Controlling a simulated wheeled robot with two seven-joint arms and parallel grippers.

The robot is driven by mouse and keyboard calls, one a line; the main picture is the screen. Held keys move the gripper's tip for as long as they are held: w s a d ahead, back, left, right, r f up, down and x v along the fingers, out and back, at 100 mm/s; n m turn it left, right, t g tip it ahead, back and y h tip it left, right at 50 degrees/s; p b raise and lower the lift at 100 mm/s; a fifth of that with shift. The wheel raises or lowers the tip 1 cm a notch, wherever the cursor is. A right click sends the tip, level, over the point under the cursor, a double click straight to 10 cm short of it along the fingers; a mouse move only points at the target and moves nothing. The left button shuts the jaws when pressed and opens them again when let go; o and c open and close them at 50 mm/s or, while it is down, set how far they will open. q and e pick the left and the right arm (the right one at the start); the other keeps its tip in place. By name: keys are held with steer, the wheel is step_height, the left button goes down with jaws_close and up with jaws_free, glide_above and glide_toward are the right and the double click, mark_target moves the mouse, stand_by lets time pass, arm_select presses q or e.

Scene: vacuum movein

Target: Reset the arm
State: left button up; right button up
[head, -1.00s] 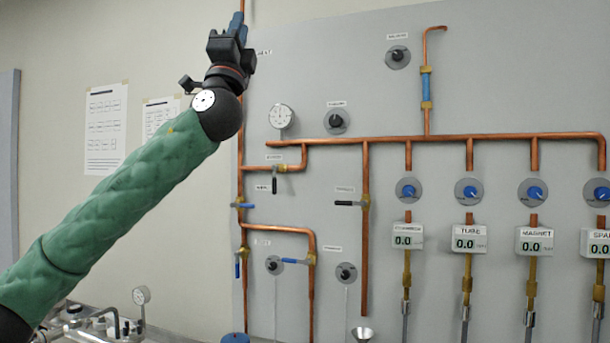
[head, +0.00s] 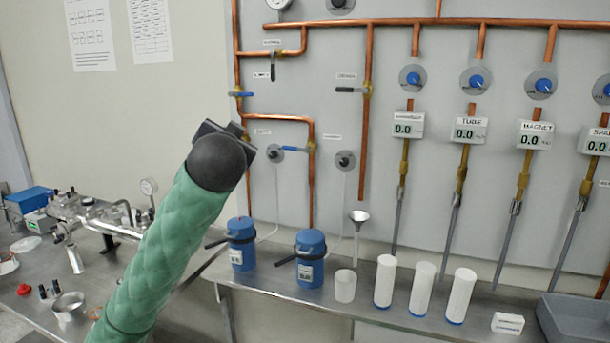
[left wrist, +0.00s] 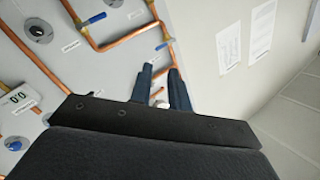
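My left arm (head: 175,240) in its green sleeve rises from the bottom of the head view toward the wall panel. Its dark wrist covers most of the gripper there, so the fingers are hidden. In the left wrist view, the two dark blue fingers of my left gripper (left wrist: 160,72) stand apart with a gap between them. I see no object held, and the copper pipe (left wrist: 118,40) and panel lie beyond the fingertips. My right gripper is in neither view.
The grey panel (head: 330,70) carries copper pipes, valves and digital gauges. The metal bench (head: 340,298) holds two blue flasks (head: 311,258), a beaker (head: 345,286) and white cylinders (head: 385,281). Vacuum equipment (head: 95,215) stands on the left table.

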arm_select(q)
steer(key=s+f+n+g+h, duration=0.1)
steer(key=s+f+g, duration=0.35)
steer(key=f, duration=0.95)
steer(key=s+f+g+h, duration=0.1)
steer(key=s+f, duration=0.6)
steer(key=f, duration=0.7)
steer(key=s+f+n+g+h, duration=0.1)
steer(key=s+f+g, duration=0.35)
steer(key=f, duration=1.05)
steer(key=s+f+g, duration=0.3)
steer(key=s+f, duration=0.8)
steer(key=s, duration=0.3)
steer(key=s+f+n+g, duration=0.1)
steer(key=s+f+g, duration=0.1)
steer(key=s+f, duration=1)
steer(key=s, duration=0.3)
steer(key=shift+s+f+g+h, duration=0.2)
steer(key=shift+f+g+h, duration=0.1)
steer(key=shift+g+h, duration=0.1)
steer(key=shift+d, duration=0.1)
